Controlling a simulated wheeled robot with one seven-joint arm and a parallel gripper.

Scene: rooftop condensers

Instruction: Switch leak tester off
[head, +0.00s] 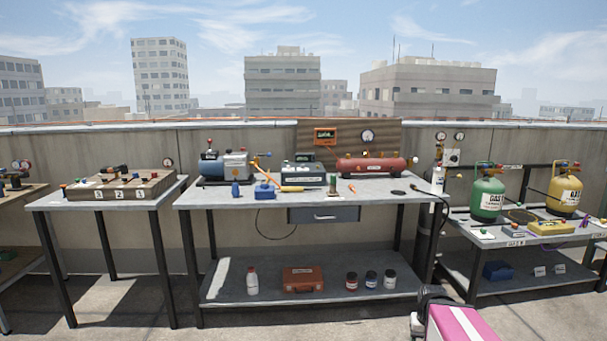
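No label I can read names the leak tester. A grey-green box-shaped device (303,171) stands at the back of the middle bench, left of the red tank. An orange-framed unit with a dark display (325,136) is mounted on the wooden board behind it. Either could be the tester; I cannot tell which. Their switches are too small to make out, and so is whether either is on.
The middle bench (350,205) holds a blue-grey pump (222,165), a red tank (372,167) and small tools. A left table (60,199) carries a wooden block (122,185). Green (488,196) and yellow (565,192) cylinders stand right. Open floor lies in front.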

